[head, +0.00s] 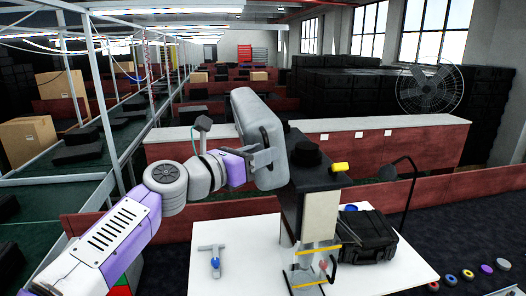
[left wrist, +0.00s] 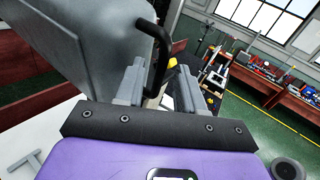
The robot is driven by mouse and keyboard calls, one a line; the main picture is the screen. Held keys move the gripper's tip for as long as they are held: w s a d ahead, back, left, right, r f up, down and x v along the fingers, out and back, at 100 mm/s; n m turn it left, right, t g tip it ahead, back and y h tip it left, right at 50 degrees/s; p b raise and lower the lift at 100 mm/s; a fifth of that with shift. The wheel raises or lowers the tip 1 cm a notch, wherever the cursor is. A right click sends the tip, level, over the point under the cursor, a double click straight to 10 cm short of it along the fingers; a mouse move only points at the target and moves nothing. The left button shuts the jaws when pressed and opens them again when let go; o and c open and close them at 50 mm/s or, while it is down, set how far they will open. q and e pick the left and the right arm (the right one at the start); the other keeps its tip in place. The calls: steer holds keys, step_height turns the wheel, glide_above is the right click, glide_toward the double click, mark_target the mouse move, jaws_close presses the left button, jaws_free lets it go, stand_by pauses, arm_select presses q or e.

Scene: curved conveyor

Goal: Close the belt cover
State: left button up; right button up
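The belt cover (head: 247,112) is a grey, rounded panel that stands raised and tilted at the upper left of a dark machine (head: 300,190). It also fills the upper left of the left wrist view (left wrist: 75,45). A black bar handle (left wrist: 157,45) sticks out from the cover. My left gripper (head: 264,160) is at the cover's near side. In the left wrist view its two grey fingers (left wrist: 158,85) stand apart, with the handle between them. I cannot tell whether either finger touches the handle. My right gripper is in neither view.
The machine stands on a white table (head: 215,275) with a black case (head: 367,236) and a small grey T-shaped tool with a blue part (head: 213,259). A yellow knob (head: 341,167) sticks out of the machine. A black lamp arm (head: 411,195) rises at right.

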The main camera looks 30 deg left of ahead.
arm_select(q)
steer(key=shift+w+d, duration=0.1)
steer(key=shift+w, duration=0.3)
jaws_close()
